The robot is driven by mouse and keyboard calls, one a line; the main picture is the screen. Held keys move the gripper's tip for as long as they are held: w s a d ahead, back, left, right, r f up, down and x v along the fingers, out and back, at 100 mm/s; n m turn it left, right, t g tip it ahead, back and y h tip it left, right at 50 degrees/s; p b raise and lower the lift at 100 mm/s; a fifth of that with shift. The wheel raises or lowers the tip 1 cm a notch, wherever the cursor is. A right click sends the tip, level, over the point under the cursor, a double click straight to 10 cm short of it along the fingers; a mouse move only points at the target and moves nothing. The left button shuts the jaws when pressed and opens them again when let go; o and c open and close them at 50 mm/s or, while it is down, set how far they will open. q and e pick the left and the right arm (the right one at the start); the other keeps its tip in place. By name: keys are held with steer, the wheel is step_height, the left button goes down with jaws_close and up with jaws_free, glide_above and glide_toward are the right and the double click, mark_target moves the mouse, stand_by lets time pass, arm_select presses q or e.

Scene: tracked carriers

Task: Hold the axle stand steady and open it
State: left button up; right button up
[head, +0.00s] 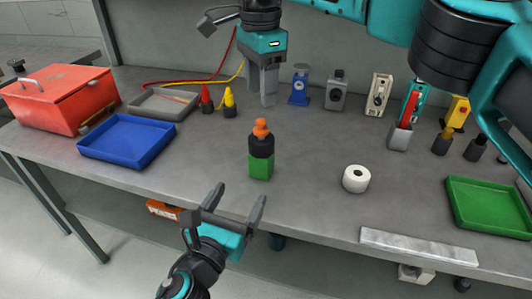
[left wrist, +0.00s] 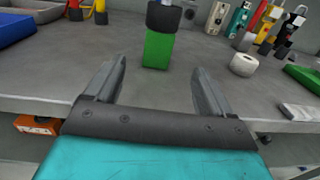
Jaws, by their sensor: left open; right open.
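A thing with a green block base, a black collar and an orange knob, which I take for the axle stand (head: 261,166), stands upright near the middle of the bench. In the left wrist view the green base (left wrist: 158,50) shows beyond and between my fingertips, with its top cut off. My left gripper (head: 237,198) is open and empty at the front edge of the bench, in front of the stand and apart from it. My right gripper (head: 268,102) points down behind the stand, open, with its fingers looking close together from this angle. Nothing shows between them.
A red toolbox (head: 55,100), a blue tray (head: 125,158) and a grey tray (head: 160,116) are on the left. A white roll (head: 356,179) and green tray (head: 485,229) are right. Bench around the stand is clear.

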mark_target(258, 163)
arm_select(q)
steer(key=x, duration=1.2)
steer(key=shift+w, duration=0.4)
